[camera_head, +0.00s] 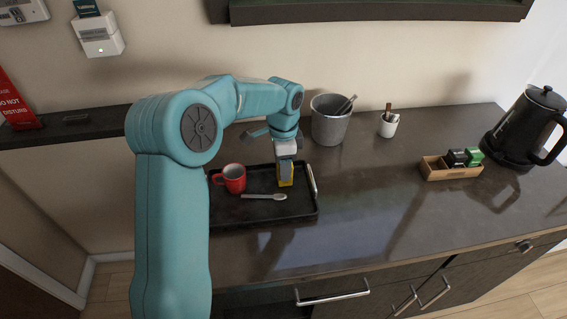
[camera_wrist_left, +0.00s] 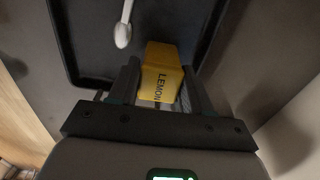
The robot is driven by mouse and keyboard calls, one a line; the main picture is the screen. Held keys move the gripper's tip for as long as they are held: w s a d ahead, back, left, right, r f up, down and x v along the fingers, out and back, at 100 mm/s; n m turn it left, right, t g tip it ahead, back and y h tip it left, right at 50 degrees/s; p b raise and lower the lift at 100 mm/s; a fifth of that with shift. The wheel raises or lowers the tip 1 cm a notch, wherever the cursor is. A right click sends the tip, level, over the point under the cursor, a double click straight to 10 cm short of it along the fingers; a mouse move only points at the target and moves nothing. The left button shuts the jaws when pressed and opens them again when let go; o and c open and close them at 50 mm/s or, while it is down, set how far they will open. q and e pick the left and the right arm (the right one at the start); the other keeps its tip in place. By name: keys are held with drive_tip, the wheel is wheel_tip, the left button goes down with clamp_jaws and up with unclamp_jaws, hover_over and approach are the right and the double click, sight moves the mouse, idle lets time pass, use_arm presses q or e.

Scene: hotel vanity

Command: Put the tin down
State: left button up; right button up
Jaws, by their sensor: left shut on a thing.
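The tin is a yellow box lettered "LEMON" (camera_wrist_left: 162,75), held between the fingers of my left gripper (camera_wrist_left: 155,90). In the head view the tin (camera_head: 286,183) shows low under my left gripper (camera_head: 285,165), over the right part of a black tray (camera_head: 225,219). I cannot tell whether its bottom touches the tray. A red mug (camera_head: 234,179) and a pale spoon (camera_head: 263,196) are on the tray to the left of the tin. The spoon also shows in the left wrist view (camera_wrist_left: 123,35). My right gripper is not in view.
A grey bucket (camera_head: 330,124) and a small white cup (camera_head: 388,126) stand behind the tray. A wooden box with sachets (camera_head: 450,170) and a black kettle (camera_head: 525,130) are at the right.

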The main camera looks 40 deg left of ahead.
use_arm(q)
drive_tip(key=shift+s+d+f, duration=0.1)
drive_tip(key=shift+s+d, duration=0.05)
drive_tip(key=shift+s, duration=0.05)
drive_tip(key=o, duration=0.9)
drive_tip(key=shift+o, duration=0.8)
drive_tip(key=shift+w+f, duration=0.1)
drive_tip(key=shift+w, duration=0.1)
drive_tip(key=shift+s+r, duration=0.15)
drive_tip(key=shift+r, duration=0.05)
wheel_tip(320, 180, up, 12)
drive_tip(key=shift+r, duration=0.15)
